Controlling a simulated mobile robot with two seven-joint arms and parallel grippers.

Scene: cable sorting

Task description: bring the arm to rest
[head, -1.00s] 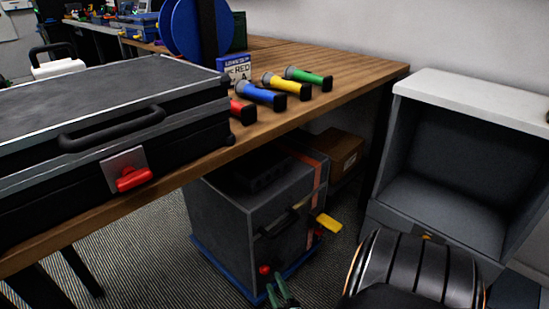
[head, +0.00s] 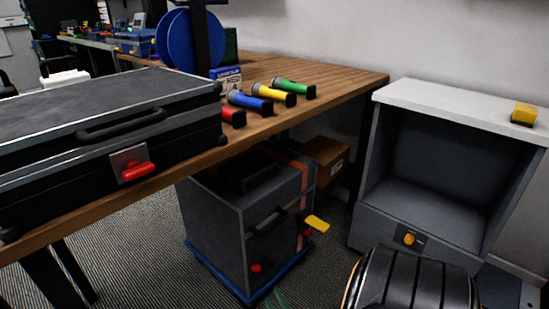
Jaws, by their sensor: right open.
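My right arm (head: 412,284) shows as a black ribbed link at the bottom, in front of the grey cabinet. My left gripper is not in view.
A wooden table (head: 335,80) carries a black case (head: 60,115), a blue reel (head: 177,40) and several coloured cylinders. A dark box (head: 215,215) stands underneath. An open grey cabinet (head: 430,98) with a yellow block (head: 524,114) on top stands at right.

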